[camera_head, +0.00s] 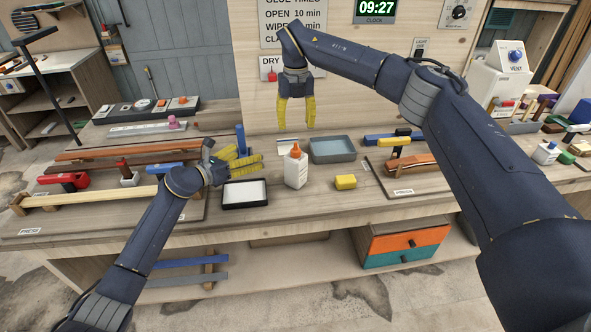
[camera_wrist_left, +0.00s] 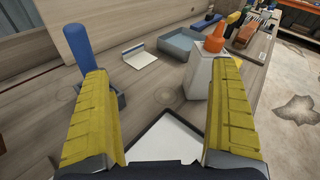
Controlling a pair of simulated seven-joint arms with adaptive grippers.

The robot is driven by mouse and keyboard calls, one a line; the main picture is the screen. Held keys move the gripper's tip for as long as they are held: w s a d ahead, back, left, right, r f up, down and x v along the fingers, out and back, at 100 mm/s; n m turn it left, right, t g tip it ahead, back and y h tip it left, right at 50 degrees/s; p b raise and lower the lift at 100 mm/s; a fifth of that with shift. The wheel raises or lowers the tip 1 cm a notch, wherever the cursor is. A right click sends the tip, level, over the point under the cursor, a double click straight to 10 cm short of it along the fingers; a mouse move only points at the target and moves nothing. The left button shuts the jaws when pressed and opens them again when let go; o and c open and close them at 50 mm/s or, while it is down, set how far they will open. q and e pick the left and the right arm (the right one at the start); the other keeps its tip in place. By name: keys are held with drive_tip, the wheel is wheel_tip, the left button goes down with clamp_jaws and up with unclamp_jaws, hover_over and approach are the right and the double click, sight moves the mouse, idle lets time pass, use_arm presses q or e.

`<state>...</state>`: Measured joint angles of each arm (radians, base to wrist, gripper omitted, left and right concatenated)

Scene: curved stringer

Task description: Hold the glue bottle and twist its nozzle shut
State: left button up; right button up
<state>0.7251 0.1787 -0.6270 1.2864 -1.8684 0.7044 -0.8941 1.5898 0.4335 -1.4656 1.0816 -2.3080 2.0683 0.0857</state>
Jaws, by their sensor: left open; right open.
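The glue bottle (camera_head: 296,170) is white with an orange nozzle (camera_head: 295,150) and stands upright near the middle of the bench. My left gripper (camera_head: 256,160) is open and empty, just left of the bottle, with its yellow fingers pointing right. In the left wrist view, the bottle (camera_wrist_left: 199,76) stands beyond the fingers, partly covered by the right-hand one. Its orange nozzle (camera_wrist_left: 214,42) shows above that finger. My right gripper (camera_head: 296,125) hangs open and empty above and behind the bottle, its fingers pointing down. I cannot tell whether the nozzle is open.
A black-rimmed white tray (camera_head: 245,205) lies under the left gripper. A grey bin (camera_head: 332,161) stands behind the bottle, and a yellow block (camera_head: 345,182) lies to its right. A blue upright handle (camera_wrist_left: 80,40) is left of the fingers. The bench front between tray and block is clear.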

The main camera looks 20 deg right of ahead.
sight(288, 176)
use_arm(q)
drive_tip(key=s+d+f+m+g, duration=0.1)
drive_tip(key=d, duration=0.1)
drive_tip(key=s+d+f+m+g+y, duration=0.1)
drive_tip(key=s+d+f+m+g, duration=0.1)
drive_tip(key=s+d+f+m+g+y, duration=0.1)
drive_tip(key=d, duration=0.1)
drive_tip(key=shift+s+f+m+g, duration=0.3)
drive_tip(key=shift+f+g, duration=0.1)
drive_tip(key=shift+s+d+f, duration=0.15)
drive_tip(key=shift+d+f, duration=0.15)
drive_tip(key=shift+d, duration=0.1)
drive_tip(key=shift+x, duration=4.8)
drive_tip(key=shift+f, duration=0.15)
drive_tip(key=c, duration=1.4)
